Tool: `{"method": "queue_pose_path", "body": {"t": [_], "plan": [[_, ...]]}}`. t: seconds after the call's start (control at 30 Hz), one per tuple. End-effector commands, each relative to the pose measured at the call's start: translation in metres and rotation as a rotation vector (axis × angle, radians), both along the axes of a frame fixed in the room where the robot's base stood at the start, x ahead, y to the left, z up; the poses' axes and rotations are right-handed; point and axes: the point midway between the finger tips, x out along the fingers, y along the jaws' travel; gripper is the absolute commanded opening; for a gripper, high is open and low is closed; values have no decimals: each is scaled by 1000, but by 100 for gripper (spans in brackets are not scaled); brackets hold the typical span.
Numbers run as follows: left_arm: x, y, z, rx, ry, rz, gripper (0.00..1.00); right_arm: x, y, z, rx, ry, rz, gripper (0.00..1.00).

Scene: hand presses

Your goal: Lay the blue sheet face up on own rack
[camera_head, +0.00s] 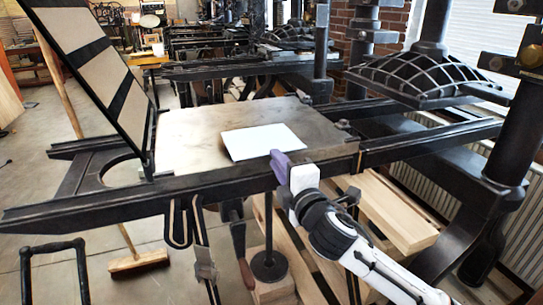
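A pale, bluish-white sheet (262,140) lies flat on the grey press bed (190,130), right of the bed's middle. My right gripper (279,163), with purple fingers, reaches up from the lower right to the sheet's near edge. The fingers overlap that edge in the picture. I cannot tell whether they are open or shut, or whether they touch the sheet. My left gripper is out of view. I cannot make out a rack for the sheet.
A hinged black frame with tan panels (84,45) stands raised at the left of the bed. Black rails (160,190) run along its near side. A ribbed black press plate (430,78) stands at right. Wooden planks (395,210) lie below. A broom (138,262) stands on the floor.

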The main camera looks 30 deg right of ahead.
Motion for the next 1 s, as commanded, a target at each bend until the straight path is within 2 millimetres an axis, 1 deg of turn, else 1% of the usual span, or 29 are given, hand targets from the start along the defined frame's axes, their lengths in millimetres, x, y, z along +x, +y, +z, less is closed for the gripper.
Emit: {"method": "queue_pose_path", "body": {"t": [0.03, 0.1, 0.2, 0.33, 0.7, 0.87, 0.9, 1.0], "plan": [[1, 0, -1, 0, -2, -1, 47, 8, -2, 0, -2, -3, -1, 15], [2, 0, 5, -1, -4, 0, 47, 16, -4, 2, 1, 0, 0, 15], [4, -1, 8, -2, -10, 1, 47, 25, -6, 1, 2, 1, 0, 15], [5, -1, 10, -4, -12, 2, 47, 33, -8, 0, 2, 1, 0, 15], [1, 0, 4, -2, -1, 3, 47, 36, -8, 0, 2, 1, 1, 15], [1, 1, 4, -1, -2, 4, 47, 36, -8, 0, 2, 1, 1, 1], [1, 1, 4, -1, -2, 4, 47, 36, -8, 0, 2, 1, 1, 0], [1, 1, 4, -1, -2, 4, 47, 36, -8, 0, 2, 1, 1, 0]]}}
